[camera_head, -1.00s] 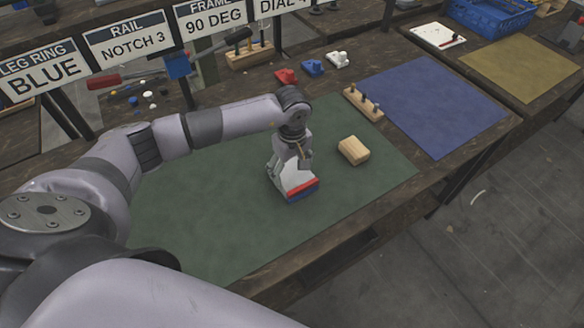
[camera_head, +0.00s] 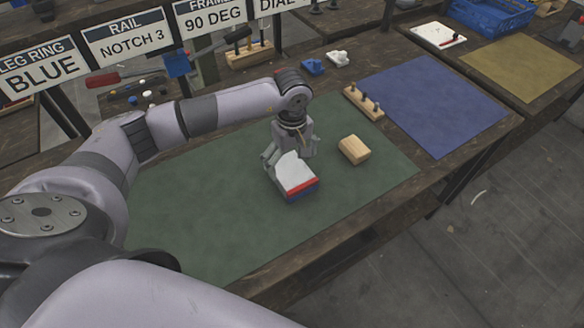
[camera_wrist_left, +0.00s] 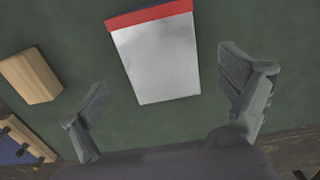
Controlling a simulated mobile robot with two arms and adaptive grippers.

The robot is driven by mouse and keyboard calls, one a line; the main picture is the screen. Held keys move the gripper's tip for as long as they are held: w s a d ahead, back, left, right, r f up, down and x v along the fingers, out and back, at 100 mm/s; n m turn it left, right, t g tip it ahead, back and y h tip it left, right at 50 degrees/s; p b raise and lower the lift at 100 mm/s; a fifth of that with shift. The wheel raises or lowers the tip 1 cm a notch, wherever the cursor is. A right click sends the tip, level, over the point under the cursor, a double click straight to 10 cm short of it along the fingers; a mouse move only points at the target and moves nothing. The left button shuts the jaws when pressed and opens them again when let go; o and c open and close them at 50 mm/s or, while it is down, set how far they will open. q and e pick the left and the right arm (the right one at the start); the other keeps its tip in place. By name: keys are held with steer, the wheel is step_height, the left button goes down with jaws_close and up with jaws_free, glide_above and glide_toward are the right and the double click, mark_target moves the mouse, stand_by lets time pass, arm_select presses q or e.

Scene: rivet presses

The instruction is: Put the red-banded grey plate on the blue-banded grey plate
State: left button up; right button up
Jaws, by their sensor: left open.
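The red-banded grey plate (camera_head: 295,173) lies on the green mat in the head view, its red band (camera_head: 303,187) toward the front edge. The blue-banded plate (camera_head: 304,195) shows as a blue strip directly under the red band, so the two are stacked. My left gripper (camera_head: 287,156) is just behind and above the stack. Its fingers (camera_wrist_left: 168,100) are spread apart, with nothing between them but the view of the plate beyond. My right gripper is out of view.
A wooden block (camera_head: 353,150) lies right of the stack on the green mat (camera_head: 205,220). A wooden peg rack (camera_head: 363,103) stands beside the blue mat (camera_head: 430,105). Signs (camera_head: 125,38) stand along the back. The front of the green mat is clear.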

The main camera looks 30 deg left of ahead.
mark_target(292, 172)
arm_select(q)
step_height(292, 172, up, 9)
steer(key=b, duration=0.1)
steer(key=shift+f+b, duration=0.2)
steer(key=shift+b, duration=0.2)
steer(key=shift+f, duration=0.1)
